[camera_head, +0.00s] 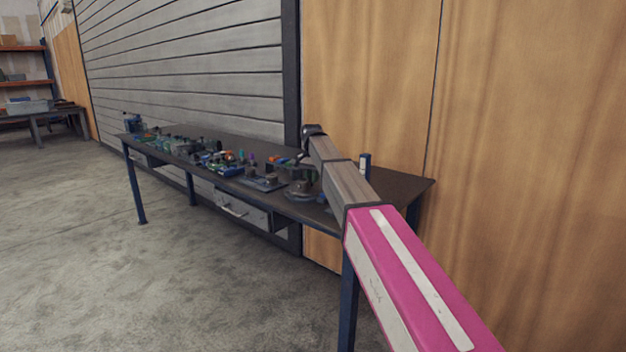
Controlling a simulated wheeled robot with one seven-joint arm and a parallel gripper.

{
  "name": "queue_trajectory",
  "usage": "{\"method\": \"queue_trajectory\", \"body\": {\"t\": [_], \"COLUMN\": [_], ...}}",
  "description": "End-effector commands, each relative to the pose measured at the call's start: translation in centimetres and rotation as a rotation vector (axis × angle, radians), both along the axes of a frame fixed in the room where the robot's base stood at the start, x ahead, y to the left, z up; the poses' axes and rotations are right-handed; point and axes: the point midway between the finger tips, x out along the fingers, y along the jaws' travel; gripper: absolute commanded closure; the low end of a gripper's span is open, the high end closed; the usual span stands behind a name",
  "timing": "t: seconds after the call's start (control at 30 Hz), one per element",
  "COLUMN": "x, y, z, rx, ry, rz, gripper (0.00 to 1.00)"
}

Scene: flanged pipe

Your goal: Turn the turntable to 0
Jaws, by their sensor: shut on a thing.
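A dark grey round stepped thing, which looks like the turntable (301,192), stands near the front edge of the workbench, left of my arm. My arm reaches in from the lower right over the bench and bends down at its dark wrist. My gripper (301,157) is small and dark below the wrist, just above and behind the round thing. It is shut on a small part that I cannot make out. The fingertips, the contact and any scale or mark on the turntable are too small to read.
The long dark workbench (405,184) runs along a slatted grey wall and wooden panels. Several small tools and parts (215,160) crowd its left half. A blue and white upright cylinder (364,164) stands behind my arm. The concrete floor (110,270) at left is clear.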

Motion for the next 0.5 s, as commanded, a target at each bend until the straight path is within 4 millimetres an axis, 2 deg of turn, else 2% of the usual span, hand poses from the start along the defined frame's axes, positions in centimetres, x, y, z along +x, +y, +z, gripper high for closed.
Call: {"method": "queue_trajectory", "body": {"t": [0.37,0.4,0.47,0.5], "x": [0.16,0.16,0.16,0.16], "y": [0.18,0.18,0.18,0.18], "z": [0.06,0.06,0.05,0.05], "rx": [0.001,0.001,0.001,0.001], "ry": [-0.001,-0.001,0.000,0.000], "rz": [0.039,0.039,0.038,0.038], "gripper": [1.00,0.75,0.56,0.56]}}
